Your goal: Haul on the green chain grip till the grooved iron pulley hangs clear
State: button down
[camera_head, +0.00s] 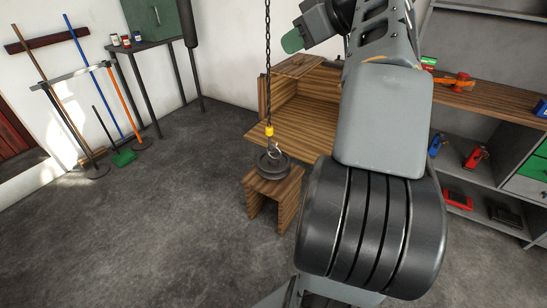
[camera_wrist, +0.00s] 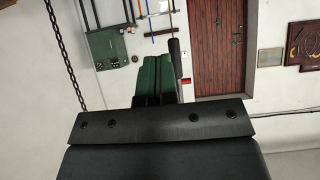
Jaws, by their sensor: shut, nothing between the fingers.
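The grooved iron pulley (camera_head: 272,163) rests on a small wooden stool (camera_head: 258,187) in the head view. A hook with a yellow collar (camera_head: 269,130) is at its top, on a dark chain (camera_head: 267,60) that runs up out of the picture. My gripper (camera_head: 292,41) has green fingers and is up at the top, right of the chain, high above the pulley. In the wrist view my gripper (camera_wrist: 156,78) is shut, its fingers together and empty. A chain (camera_wrist: 66,50) hangs apart from it; I cannot tell which chain. I cannot make out the green chain grip.
A wooden bench (camera_head: 290,130) stands behind the pulley and runs right. A grey-green table (camera_head: 150,45) with jars and several long-handled tools (camera_head: 100,100) stand at the left wall. A dark cylinder (camera_head: 188,22) is beside the table. The grey floor (camera_head: 150,230) is clear at front left.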

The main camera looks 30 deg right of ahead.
jog(key=a+f+m+g+h, duration=0.1)
jog(key=a+f+m+g, duration=0.1)
jog(key=a+f, duration=0.5)
jog(key=a+f+m+g, duration=0.2)
jog(key=a+f+g, duration=0.1)
jog(key=f, duration=0.7)
jog(key=s+a+f+g+h, duration=0.1)
jog(key=s+a+f+h, duration=0.1)
jog(key=f, duration=0.6)
jog(key=s+a+f+m+g+h, duration=0.1)
jog(key=s+a+f, duration=0.4)
jog(key=f, duration=0.4)
jog(key=shift+s+f+h, duration=0.2)
jog(key=shift+f+h, duration=0.05)
jog(key=shift+h, duration=0.15)
jog(key=shift+a, duration=0.2)
